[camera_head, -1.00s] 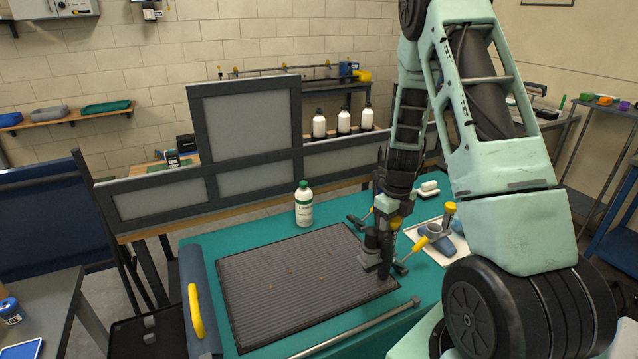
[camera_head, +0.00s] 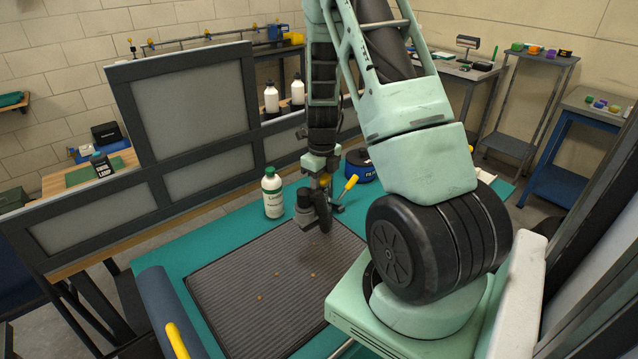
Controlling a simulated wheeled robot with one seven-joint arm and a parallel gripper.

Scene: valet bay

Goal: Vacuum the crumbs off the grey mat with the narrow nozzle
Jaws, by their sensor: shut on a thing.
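The ribbed grey mat (camera_head: 230,290) lies on the teal bench top (camera_head: 205,245). A few small brown crumbs (camera_head: 311,274) are scattered on it. My gripper (camera_head: 319,182) is over the far part of the mat, pointing down, and is shut on a dark grey tool, seemingly the narrow nozzle (camera_head: 323,212). The tool's lower end is blurred, and I cannot tell whether it touches the mat. My arm hides part of the bench to the right, and my base covers the mat's near right side.
A white bottle with a green cap (camera_head: 272,197) stands just behind the mat, left of my gripper. A yellow-handled tool (camera_head: 348,186) and a blue round container (camera_head: 361,165) are close to its right. A grey-panelled screen (camera_head: 190,110) stands behind the bench. A padded blue-grey bar (camera_head: 165,310) edges the left.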

